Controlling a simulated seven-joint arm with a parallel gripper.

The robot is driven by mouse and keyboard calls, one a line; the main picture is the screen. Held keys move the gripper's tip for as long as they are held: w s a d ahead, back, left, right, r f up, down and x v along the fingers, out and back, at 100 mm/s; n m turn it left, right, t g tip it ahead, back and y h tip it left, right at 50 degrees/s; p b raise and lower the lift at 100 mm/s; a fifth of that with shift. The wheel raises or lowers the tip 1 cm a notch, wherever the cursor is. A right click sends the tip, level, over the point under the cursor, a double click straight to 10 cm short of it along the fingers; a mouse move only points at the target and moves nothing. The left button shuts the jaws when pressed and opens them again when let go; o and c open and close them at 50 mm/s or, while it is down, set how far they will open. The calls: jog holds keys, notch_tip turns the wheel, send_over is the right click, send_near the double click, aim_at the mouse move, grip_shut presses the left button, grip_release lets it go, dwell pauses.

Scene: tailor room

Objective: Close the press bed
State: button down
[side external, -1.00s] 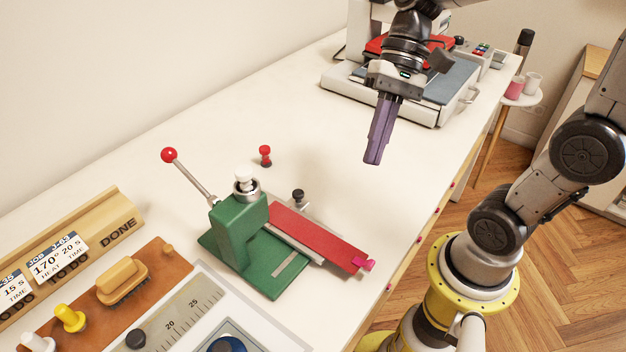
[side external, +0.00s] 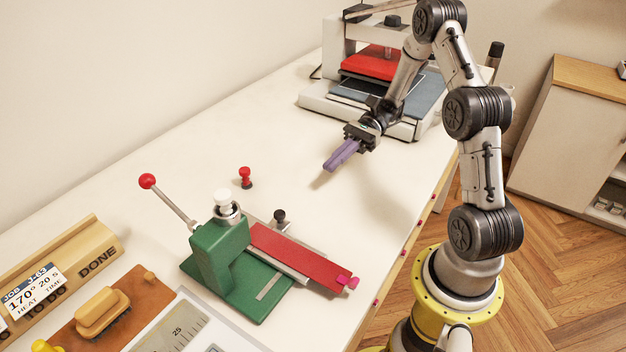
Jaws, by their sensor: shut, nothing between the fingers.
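The heat press (side external: 337,45) stands at the back of the table, with a white frame and a red upper plate (side external: 370,64). Its blue-grey press bed (side external: 427,88) sticks out to the right of the red plate, partly hidden behind my arm. My gripper (side external: 328,167) has purple fingers that are shut and empty. It is in front of the heat press, apart from it, low over the bare table and pointing down to the left. The bed's handle cannot be made out behind the arm.
A green hand press (side external: 217,258) with a red slide (side external: 300,258) and a red-knobbed lever (side external: 148,181) stands in front. A small red peg (side external: 245,178) stands behind it. A wooden rack (side external: 60,265) and brush (side external: 102,312) lie at left. The table's middle is clear.

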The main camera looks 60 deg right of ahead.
send_near(274, 232)
jog(key=shift+w+a, duration=0.95)
jog(key=shift+a, duration=0.15)
jog(key=a, duration=0.7)
jog(key=shift+a, duration=0.2)
jog(key=shift+d, duration=0.1)
